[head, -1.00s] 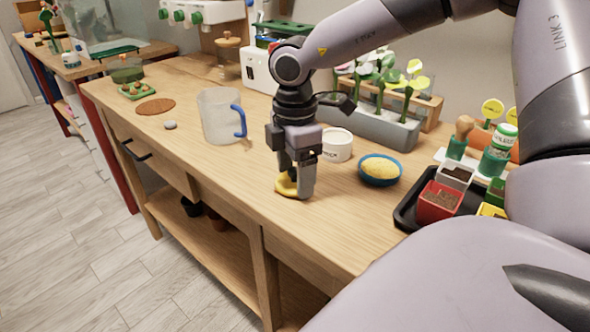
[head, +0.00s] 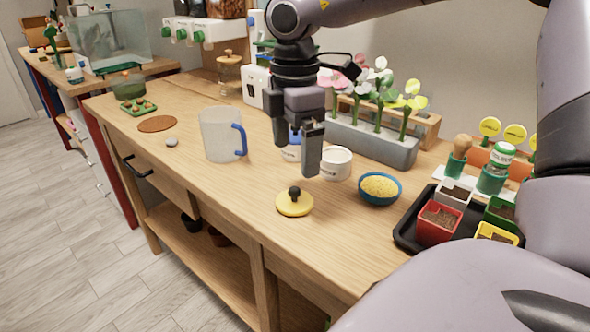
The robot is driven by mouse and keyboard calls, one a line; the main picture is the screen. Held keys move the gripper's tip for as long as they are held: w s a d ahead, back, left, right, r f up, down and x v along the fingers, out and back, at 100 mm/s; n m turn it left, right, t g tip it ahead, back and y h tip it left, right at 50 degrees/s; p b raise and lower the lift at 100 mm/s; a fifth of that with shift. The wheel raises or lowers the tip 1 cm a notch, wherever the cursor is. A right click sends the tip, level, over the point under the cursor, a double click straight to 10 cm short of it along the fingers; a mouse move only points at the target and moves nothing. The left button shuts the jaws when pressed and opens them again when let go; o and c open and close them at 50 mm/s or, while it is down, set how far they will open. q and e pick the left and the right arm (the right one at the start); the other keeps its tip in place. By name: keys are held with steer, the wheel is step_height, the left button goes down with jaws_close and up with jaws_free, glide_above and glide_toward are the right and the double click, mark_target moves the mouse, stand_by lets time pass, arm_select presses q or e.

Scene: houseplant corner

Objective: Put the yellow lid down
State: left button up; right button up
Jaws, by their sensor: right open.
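The yellow lid (head: 294,204) lies flat on the wooden bench (head: 205,178) near its front edge, its dark knob pointing up. My right gripper (head: 297,160) is open and empty above the lid, a little behind it, with clear space between the fingers and the knob. My left gripper is not in view.
A white tub (head: 335,163) and a blue bowl of yellow grains (head: 380,188) stand right of the lid. A frosted jug with a blue handle (head: 221,135) stands to the left. A black tray (head: 405,228) with small pots is at the right. The bench between jug and lid is clear.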

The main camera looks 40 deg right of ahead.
steer(key=shift+r, duration=1.55)
